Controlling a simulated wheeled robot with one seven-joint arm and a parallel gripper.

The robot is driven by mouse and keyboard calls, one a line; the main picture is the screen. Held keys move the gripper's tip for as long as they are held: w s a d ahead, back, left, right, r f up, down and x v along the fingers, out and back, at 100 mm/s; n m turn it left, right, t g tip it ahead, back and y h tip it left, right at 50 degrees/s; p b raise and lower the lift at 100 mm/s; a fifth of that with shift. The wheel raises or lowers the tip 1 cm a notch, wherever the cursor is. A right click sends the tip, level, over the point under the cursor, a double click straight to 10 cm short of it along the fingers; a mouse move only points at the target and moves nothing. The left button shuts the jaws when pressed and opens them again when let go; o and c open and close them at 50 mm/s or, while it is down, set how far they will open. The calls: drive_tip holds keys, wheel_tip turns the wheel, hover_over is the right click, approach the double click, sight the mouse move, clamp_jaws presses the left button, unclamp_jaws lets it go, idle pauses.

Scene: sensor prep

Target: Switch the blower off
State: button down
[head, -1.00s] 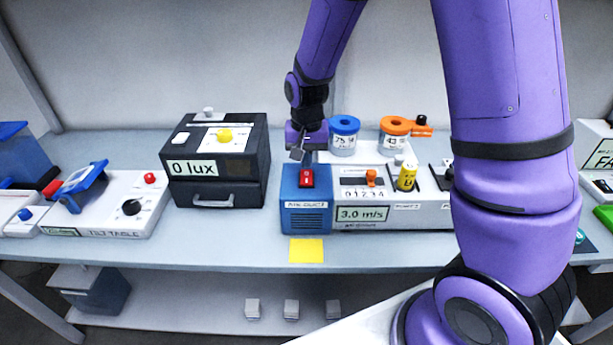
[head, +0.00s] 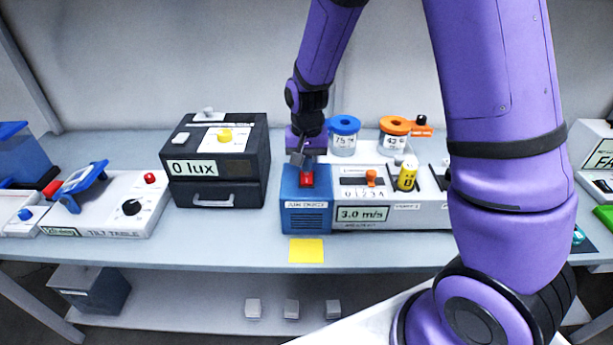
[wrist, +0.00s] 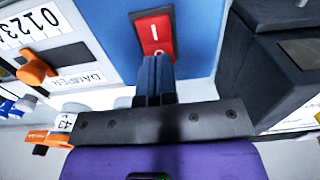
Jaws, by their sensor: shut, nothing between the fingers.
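The blower is the blue box labelled AIR DUCT (head: 305,215), with a vent on its front. A red rocker switch (head: 306,180) sits on its top; in the wrist view the switch (wrist: 153,34) shows a white line mark at one end and a round mark at the other. My gripper (head: 303,162) is above the back end of the switch, fingers shut and empty. In the wrist view the gripper fingers (wrist: 155,72) reach the round-marked end and partly cover it; whether they touch it is unclear. The display (head: 362,214) on the adjoining grey unit reads 3.0 m/s.
The grey unit carries an orange slider (head: 371,177) and a yellow cylinder (head: 407,177). Blue-lidded (head: 344,125) and orange-lidded (head: 394,127) jars stand behind. A black 0 lux box (head: 215,160) stands left. A yellow note (head: 306,250) lies in front.

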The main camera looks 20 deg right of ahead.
drive_tip(key=shift+f, duration=0.5)
idle(0.3)
drive_tip(key=shift+r, duration=3.5)
